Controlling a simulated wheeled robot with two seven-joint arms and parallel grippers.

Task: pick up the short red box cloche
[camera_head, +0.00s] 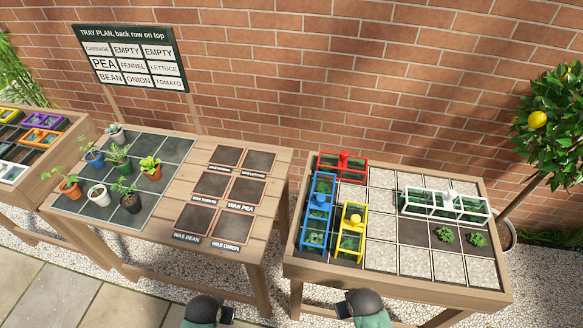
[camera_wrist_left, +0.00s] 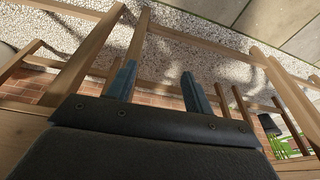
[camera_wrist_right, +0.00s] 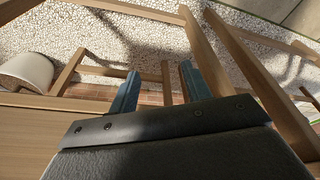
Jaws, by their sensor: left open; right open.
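The short red box cloche (camera_head: 343,166) sits at the back left corner of the right-hand planting table, with a red knob on top. Plants under it are hard to make out. My left gripper is open and empty in the left wrist view (camera_wrist_left: 158,82), with gravel and table legs beyond it. My right gripper is open and empty in the right wrist view (camera_wrist_right: 160,85), also over gravel and table legs. In the head view only dark wrist parts of both arms show at the bottom edge, well in front of the cloche.
A blue cloche (camera_head: 318,212) stands just in front of the red one, and a yellow cloche (camera_head: 351,231) beside it. A long white cloche (camera_head: 445,204) stands to the right. Potted plants stand on the middle table's dark tray (camera_head: 165,150). A brick wall (camera_head: 300,80) rises behind.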

